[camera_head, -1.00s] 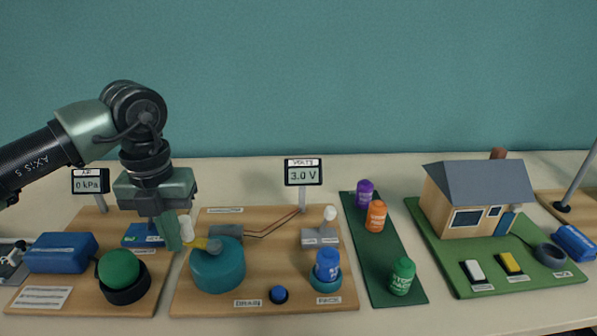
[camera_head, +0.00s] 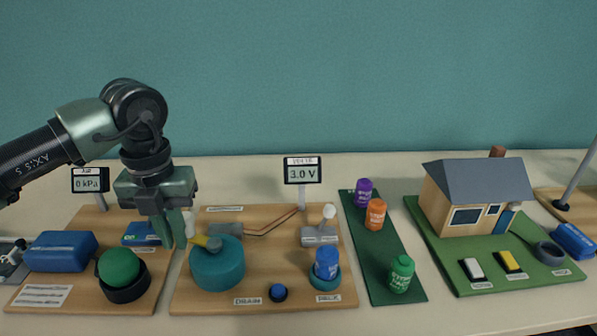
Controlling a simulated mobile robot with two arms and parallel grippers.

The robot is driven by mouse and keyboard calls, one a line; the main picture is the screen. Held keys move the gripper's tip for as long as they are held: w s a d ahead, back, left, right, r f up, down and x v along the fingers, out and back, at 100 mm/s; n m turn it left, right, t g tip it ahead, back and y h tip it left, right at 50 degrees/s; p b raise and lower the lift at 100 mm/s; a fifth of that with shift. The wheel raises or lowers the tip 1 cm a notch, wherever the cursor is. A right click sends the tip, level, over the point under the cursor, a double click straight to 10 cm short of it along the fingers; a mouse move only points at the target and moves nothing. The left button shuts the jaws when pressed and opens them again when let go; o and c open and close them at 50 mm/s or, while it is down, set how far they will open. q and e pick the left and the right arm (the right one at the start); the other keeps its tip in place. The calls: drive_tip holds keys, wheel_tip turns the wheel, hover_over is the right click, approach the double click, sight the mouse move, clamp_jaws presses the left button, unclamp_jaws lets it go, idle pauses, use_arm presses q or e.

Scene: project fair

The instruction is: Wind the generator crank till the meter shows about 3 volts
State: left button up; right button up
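A pale upright crank handle (camera_head: 190,228) stands at the arm's left end. The volt meter (camera_head: 302,171) at the back of the board reads 3.0 V. My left gripper (camera_head: 170,236) points down just left of the handle. Its green fingers look parted, with nothing seen between them, and the handle is outside them. My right gripper is not in view.
Left of the generator are a green dome (camera_head: 118,267), a blue box (camera_head: 61,251) and a 0 kPa meter (camera_head: 90,180). A small bulb (camera_head: 329,212) and a blue canister (camera_head: 327,263) share the generator's board. Several canisters and a model house (camera_head: 478,200) stand to the right.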

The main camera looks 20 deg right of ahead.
use_arm(q)
drive_tip(key=o, duration=0.5)
drive_tip(key=shift+f, duration=0.6)
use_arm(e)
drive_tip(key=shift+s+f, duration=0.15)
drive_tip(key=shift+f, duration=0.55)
use_arm(q)
drive_tip(key=r+p, duration=0.2)
drive_tip(key=r, duration=0.1)
drive_tip(key=d+r+p, duration=0.1)
drive_tip(key=r+p, duration=0.1)
drive_tip(key=r, duration=0.1)
drive_tip(key=r+p, duration=0.2)
drive_tip(key=r, duration=0.1)
drive_tip(key=shift+w+d+r, duration=0.15)
drive_tip(key=shift+w, duration=0.1)
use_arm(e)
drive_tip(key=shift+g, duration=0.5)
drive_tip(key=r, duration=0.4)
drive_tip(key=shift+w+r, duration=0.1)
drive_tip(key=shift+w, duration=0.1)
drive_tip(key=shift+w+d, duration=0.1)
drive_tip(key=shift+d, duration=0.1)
